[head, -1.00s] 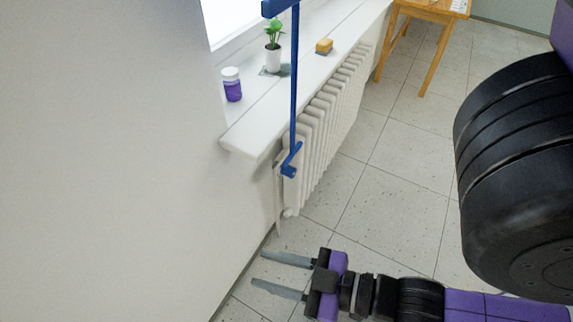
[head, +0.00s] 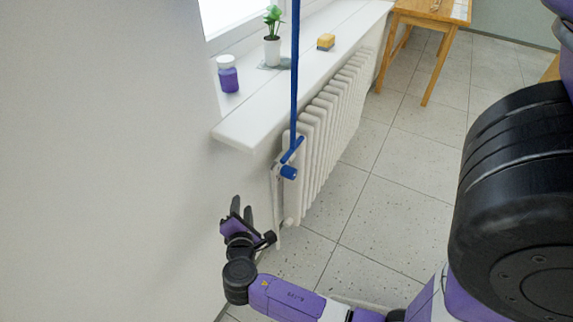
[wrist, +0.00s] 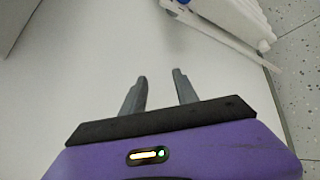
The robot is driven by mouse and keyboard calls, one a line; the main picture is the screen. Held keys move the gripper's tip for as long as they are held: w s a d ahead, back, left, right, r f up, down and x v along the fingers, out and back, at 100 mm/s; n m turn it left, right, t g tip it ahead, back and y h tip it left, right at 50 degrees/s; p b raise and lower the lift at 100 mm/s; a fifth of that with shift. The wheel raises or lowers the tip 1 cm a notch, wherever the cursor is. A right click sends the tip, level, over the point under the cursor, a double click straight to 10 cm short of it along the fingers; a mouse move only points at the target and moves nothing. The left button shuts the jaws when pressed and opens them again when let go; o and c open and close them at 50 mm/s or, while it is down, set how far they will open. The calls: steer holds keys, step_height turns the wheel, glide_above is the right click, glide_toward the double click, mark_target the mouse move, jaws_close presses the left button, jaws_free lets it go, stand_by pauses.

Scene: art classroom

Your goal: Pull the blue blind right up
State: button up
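A blue crank rod (head: 294,75) hangs down in front of the window sill in the head view. It ends in a bent blue crank with a handle (head: 289,172) in front of the radiator. The blue blind itself is out of view. My gripper (head: 241,204) is to the left of and below the crank handle, close to the white wall, with its fingers pointing up. In the wrist view my gripper (wrist: 160,76) is open and empty. A small blue piece (wrist: 182,2), probably part of the crank, shows at that view's top edge.
A white radiator (head: 325,125) with a pipe stands under the sill (head: 255,122). A purple jar (head: 228,76), a potted plant (head: 272,45) and a yellow sponge (head: 326,41) are on the sill. A wooden table (head: 425,20) stands farther back; the floor (head: 390,180) between is clear.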

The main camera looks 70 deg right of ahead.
steer(key=s+d+r+n+g+h, duration=0.1)
steer(key=s+d+r+g+h, duration=0.1)
steer(key=d+r+g+h, duration=0.3)
steer(key=g+h+b, duration=0.1)
steer(key=g+h, duration=0.2)
steer(key=g, duration=0.5)
glide_toward(287, 155)
steer(key=shift+s+d+r+m, duration=0.1)
steer(key=shift+d+m, duration=0.05)
steer(key=shift+d, duration=0.35)
steer(key=shift+s+d+m, duration=0.15)
steer(key=shift+d, duration=0.4)
steer(key=p+x, duration=0.1)
steer(key=x, duration=0.6)
steer(key=shift+s+d+r, duration=0.1)
steer(key=shift+s+d, duration=0.05)
steer(key=shift+d, duration=0.1)
jaws_close()
